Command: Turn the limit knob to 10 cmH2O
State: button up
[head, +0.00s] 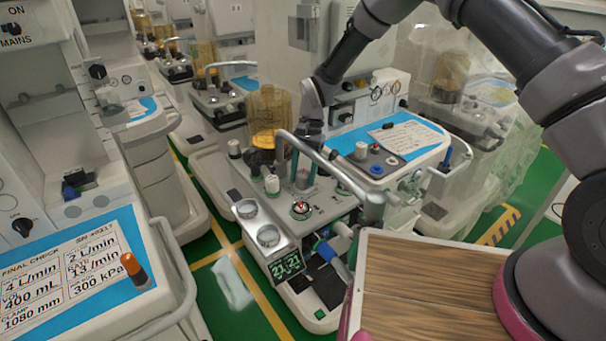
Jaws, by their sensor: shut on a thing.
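My gripper (302,176) reaches down from above onto the deck of the middle cart (325,208). Its fingers are shut on a small pale knob (301,181), which I take to be the limit knob. The fingers hide most of it, so its pointer and scale cannot be read. A small display (286,265) on the cart's front shows green digits that look like 21 and 21. A round red-and-white dial (301,209) sits just in front of the fingers.
A metal rail (325,160) passes close by the gripper. An amber canister (268,115) and another white knob (272,185) stand to its left. A cart with a final-check label (75,262) is at left. A wooden board (430,295) lies at front right.

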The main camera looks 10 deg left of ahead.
jog(key=shift+w, duration=0.1)
jog(key=o, duration=1.4)
jog(key=shift+c, duration=0.2)
